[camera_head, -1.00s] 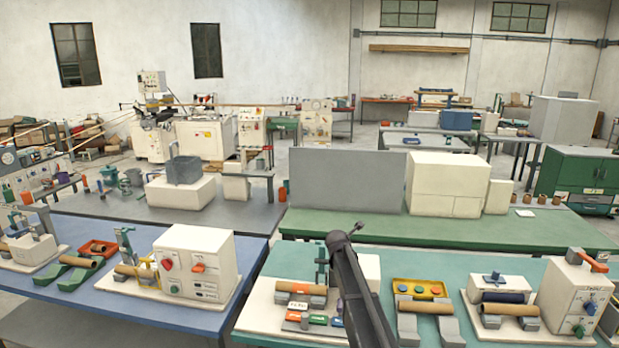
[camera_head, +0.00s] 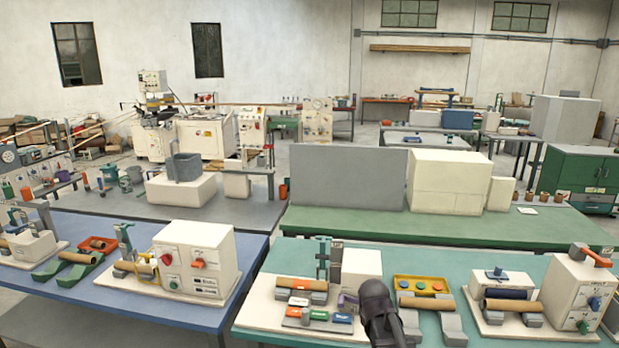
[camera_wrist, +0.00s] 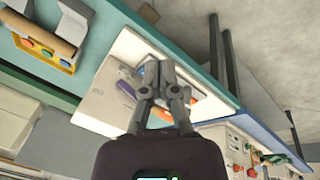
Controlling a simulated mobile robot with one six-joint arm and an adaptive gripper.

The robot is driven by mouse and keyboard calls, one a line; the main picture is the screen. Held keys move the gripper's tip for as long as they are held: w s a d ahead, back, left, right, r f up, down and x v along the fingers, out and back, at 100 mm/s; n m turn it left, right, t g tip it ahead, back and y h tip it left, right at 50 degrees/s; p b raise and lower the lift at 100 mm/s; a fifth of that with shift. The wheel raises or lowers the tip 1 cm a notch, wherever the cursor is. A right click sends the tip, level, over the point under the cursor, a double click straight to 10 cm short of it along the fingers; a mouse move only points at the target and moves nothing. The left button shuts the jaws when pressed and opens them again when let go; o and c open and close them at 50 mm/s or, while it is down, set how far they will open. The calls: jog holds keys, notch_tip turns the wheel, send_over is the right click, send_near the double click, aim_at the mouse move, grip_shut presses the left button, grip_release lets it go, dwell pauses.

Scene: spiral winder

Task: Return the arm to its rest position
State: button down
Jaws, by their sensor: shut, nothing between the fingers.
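In the wrist view my gripper (camera_wrist: 160,80) is shut, its two grey fingertips together with nothing between them. The green-blue bench top and a white machine base plate (camera_wrist: 127,46) show behind it, apart from the fingers as far as I can tell. In the head view a dark, rounded part of my arm (camera_head: 378,305) stands at the bottom centre, in front of the green-blue bench (camera_head: 445,262). My fingers are not clearly visible in the head view.
A white control box (camera_head: 578,290) stands farther right. A blue bench (camera_head: 80,290) lies left, across a gap.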

jog(key=s+f+m+g+y, duration=0.1)
jog(key=s+m, duration=0.5)
jog(key=s, duration=0.6)
jog(key=shift+s+a+f+g+b, duration=0.25)
jog(key=shift+s+g+b, duration=0.15)
jog(key=shift+g, duration=0.3)
